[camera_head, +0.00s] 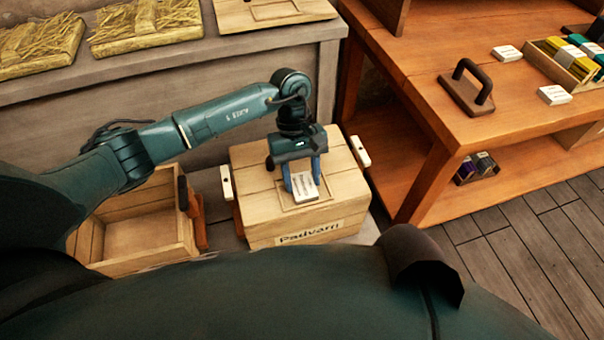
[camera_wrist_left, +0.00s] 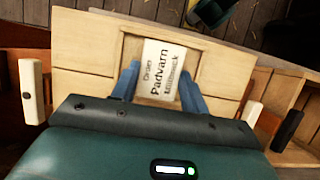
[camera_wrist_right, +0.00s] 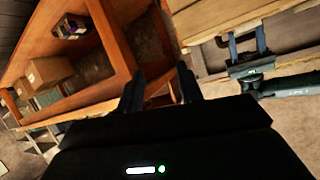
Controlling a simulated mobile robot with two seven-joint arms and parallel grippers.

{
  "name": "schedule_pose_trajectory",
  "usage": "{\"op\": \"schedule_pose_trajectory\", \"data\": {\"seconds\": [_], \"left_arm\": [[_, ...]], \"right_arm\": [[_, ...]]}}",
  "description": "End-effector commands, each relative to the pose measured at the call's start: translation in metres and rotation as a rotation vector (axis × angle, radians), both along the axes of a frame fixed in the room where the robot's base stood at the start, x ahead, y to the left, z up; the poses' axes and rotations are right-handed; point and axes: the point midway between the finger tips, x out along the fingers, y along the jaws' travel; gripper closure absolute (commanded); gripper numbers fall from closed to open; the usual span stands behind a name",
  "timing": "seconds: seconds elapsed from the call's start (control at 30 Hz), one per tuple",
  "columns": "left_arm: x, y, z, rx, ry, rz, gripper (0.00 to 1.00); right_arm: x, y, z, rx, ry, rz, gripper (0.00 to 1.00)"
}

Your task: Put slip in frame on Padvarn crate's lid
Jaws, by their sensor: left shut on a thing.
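The Padvarn crate (camera_head: 262,218) stands in the middle of the head view, its name label (camera_head: 309,233) on the front. Its wooden lid has a shallow square frame (camera_head: 324,195), whose rim also shows in the left wrist view (camera_wrist_left: 207,62). My left gripper (camera_head: 303,187) points down over the frame. Its blue fingers are shut on the white slip (camera_wrist_left: 160,68), which reads "Order Padvarn" and a further word. The slip lies over the frame's inside; whether it touches the lid I cannot tell. My right gripper (camera_wrist_right: 160,92) is open and empty, away from the crate.
An open empty wooden crate (camera_head: 135,238) stands left of the Padvarn crate. White-handled pieces (camera_head: 360,152) flank the lid. An orange bench (camera_head: 470,145) at right holds a handled block (camera_head: 467,90), white slip stacks (camera_head: 554,95) and a tray. Straw slabs (camera_head: 146,27) lie at the back.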

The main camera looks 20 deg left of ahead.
Motion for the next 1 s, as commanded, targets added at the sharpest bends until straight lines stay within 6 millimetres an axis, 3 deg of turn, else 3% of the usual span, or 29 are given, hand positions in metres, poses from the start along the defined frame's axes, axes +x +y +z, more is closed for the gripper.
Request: {"op": "schedule_pose_trajectory", "data": {"seconds": [0.27, 0.3, 0.53, 0.83, 1.0], "left_arm": [[0.0, 0.0, -0.005, -0.001, -0.002, -0.001, 0.77], [0.0, 0.0, -0.002, -0.001, -0.002, -0.001, 0.52], [0.0, 0.0, -0.002, -0.001, -0.001, -0.001, 0.34], [0.0, 0.0, 0.002, -0.001, -0.001, 0.0, 0.34], [0.008, 0.004, 0.021, -0.001, -0.006, 0.001, 0.34]], "right_arm": [[0.002, 0.0, -0.004, -0.002, -0.011, -0.001, 0.64], [0.002, -0.001, 0.0, -0.003, -0.015, -0.002, 0.64], [-0.001, -0.001, 0.004, 0.001, -0.018, -0.004, 0.64], [-0.003, -0.002, 0.005, 0.001, -0.007, -0.005, 0.64], [-0.002, -0.001, -0.004, -0.001, 0.008, -0.003, 0.64]]}}
